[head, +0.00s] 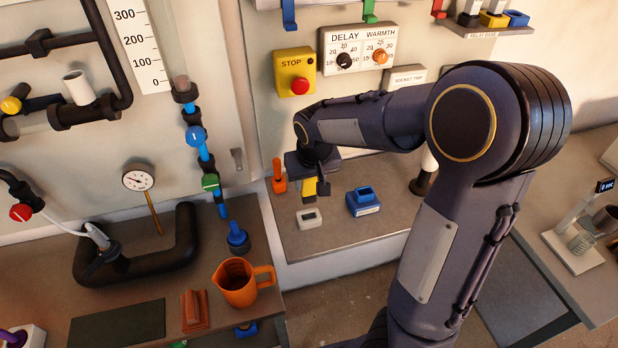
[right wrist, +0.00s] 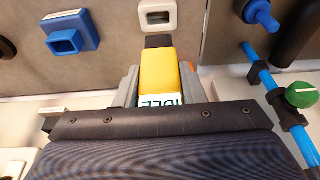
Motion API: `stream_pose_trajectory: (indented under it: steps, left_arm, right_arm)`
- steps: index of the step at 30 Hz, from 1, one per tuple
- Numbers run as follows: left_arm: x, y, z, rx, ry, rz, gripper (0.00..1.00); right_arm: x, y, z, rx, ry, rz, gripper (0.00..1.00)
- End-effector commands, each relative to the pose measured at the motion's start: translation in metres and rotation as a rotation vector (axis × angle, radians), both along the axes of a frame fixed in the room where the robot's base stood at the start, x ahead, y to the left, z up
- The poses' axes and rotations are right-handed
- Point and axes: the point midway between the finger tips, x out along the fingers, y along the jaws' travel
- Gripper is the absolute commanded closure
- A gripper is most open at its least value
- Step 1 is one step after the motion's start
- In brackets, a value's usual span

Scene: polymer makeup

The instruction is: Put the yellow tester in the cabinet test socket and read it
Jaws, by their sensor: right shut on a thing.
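The yellow tester (head: 309,188) is held in my right gripper (head: 314,178), above the cabinet's grey ledge. In the right wrist view the tester (right wrist: 158,75) sits between the two grey fingers, its dark tip pointing away from the gripper. A pale display at its near end reads "IDLE", upside down in that view. A white block with a dark slot (head: 309,218) lies on the ledge, just in front of the tester; in the right wrist view this block (right wrist: 157,24) is beyond the dark tip, apparently apart from it. My left gripper is not in view.
A blue socket block (head: 364,202) stands right of the white block. An orange-handled item (head: 279,174) is left of the gripper. The panel holds a yellow STOP box (head: 295,72), delay and warmth dials (head: 359,49) and a "SOCKET TRIP" box (head: 406,78). An orange jug (head: 240,285) stands front left.

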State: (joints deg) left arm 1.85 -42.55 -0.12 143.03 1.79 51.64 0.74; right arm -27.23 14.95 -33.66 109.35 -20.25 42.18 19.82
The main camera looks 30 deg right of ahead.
Motion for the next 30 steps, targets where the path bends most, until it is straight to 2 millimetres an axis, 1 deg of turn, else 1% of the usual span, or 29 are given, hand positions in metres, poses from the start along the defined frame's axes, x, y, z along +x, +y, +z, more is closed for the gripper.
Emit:
stream_pose_trajectory:
  steps: [1, 9, 12, 17, 30]
  left_arm:
    - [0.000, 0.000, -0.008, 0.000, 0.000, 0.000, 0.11]
    - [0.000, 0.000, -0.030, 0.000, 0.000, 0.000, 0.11]
    - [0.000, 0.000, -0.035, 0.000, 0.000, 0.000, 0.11]
    - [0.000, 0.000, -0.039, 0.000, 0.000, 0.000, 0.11]
    - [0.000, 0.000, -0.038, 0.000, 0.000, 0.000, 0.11]
  right_arm:
    - [0.000, 0.000, -0.009, 0.000, 0.000, 0.000, 0.88]
    - [0.000, 0.000, -0.035, 0.000, -0.001, 0.001, 0.88]
    - [0.000, 0.000, -0.042, 0.000, -0.001, 0.001, 0.88]
    - [0.000, 0.000, -0.047, 0.000, -0.001, 0.001, 0.88]
    - [0.000, 0.000, -0.046, 0.000, -0.001, 0.001, 0.88]
